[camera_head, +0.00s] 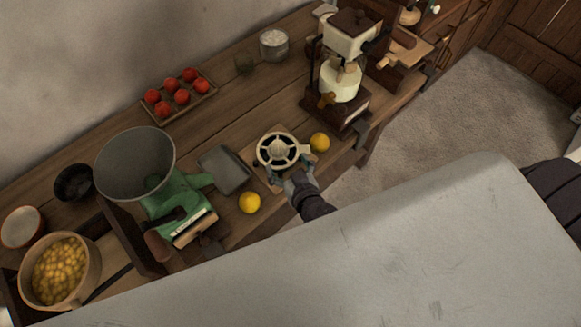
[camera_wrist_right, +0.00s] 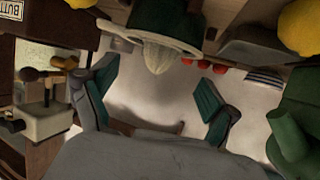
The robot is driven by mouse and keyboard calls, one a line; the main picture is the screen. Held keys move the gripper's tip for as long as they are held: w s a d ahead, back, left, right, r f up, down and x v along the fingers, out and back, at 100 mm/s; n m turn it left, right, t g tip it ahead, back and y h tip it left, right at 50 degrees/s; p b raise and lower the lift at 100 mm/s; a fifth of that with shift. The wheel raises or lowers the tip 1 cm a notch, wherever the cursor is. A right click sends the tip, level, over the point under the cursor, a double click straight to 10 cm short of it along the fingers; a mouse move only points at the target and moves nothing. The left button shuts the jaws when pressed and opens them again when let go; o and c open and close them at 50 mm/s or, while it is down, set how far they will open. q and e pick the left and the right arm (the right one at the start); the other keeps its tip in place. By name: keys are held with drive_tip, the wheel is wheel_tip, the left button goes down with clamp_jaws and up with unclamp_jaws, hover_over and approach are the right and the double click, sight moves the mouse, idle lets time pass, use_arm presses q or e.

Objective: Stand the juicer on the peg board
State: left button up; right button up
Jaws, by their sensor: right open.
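The juicer (camera_head: 279,150), with a pale ribbed cone inside a spoked ring, stands upright over a light wooden board (camera_head: 262,181), which looks like the peg board. The juicer hides most of the board, and I cannot tell how it sits on any pegs. In the right wrist view, which is upside down, the juicer's cone (camera_wrist_right: 158,58) and dark green body show beyond my fingers. My right gripper (camera_head: 291,176) is open and empty at the juicer's near side. Its two spread fingers also show in the right wrist view (camera_wrist_right: 157,82). My left gripper is out of view.
Lemons lie close by, one right of the juicer (camera_head: 319,142) and one at the front (camera_head: 249,202). A grey tray (camera_head: 224,169) and green scale (camera_head: 180,205) stand left. Tomatoes (camera_head: 181,91) fill a tray behind. Open wood lies behind the juicer.

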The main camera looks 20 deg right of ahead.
drive_tip(key=shift+v, duration=1.25)
